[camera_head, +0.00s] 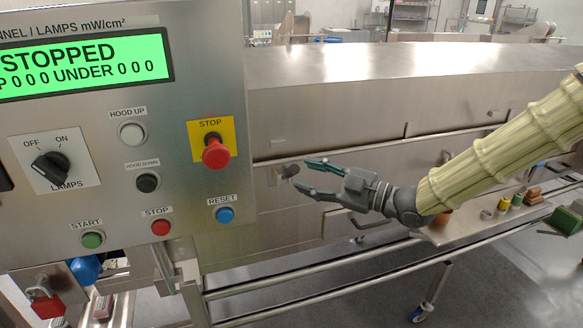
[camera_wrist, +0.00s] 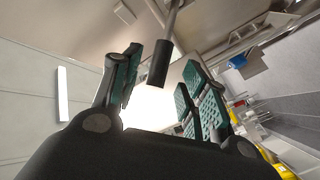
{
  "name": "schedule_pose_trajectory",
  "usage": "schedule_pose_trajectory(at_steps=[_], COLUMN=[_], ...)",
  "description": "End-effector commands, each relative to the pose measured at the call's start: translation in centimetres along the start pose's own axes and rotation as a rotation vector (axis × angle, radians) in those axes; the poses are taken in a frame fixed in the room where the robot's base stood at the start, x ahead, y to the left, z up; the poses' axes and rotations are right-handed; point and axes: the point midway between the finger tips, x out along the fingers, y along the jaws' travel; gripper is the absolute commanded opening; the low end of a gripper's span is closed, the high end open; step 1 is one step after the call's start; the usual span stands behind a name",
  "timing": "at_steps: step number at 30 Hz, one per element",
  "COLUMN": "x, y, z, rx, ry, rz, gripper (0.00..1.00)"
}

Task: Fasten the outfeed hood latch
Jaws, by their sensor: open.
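The outfeed hood latch shows as a small dark grip (camera_head: 290,170) beside a metal plate on the tunnel's front, just right of the control panel. In the wrist view a black cylindrical grip (camera_wrist: 158,64) on a thin metal rod stands between the fingers. My gripper (camera_head: 304,177) has teal-padded fingers pointing left at the latch. Its fingers (camera_wrist: 161,70) are spread on either side of the grip, with gaps visible, so it is not closed on it. Whether the latch is fastened cannot be told.
The control panel (camera_head: 110,190) with its red stop button (camera_head: 216,153) stands close on the left, its display reading STOPPED. The steel hood (camera_head: 350,100) extends right above the gripper. A rail (camera_head: 340,270) runs below. Small coloured items (camera_head: 503,203) lie on a shelf at right.

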Motion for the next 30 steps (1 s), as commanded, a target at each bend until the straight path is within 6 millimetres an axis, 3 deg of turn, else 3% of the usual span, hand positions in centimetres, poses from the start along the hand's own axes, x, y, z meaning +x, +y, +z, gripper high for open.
schedule_pose_trajectory(at_steps=[9,23,26,30], x=[4.0,5.1,5.1,5.0], y=[0.0,0.0,0.0,0.0], z=[0.0,0.0,0.0,0.0], rx=[0.002,0.0,0.001,0.001], ry=[-0.002,-0.001,-0.001,-0.001], rz=[-0.001,0.0,0.0,0.0], gripper=[0.43,0.43,0.31,0.05])
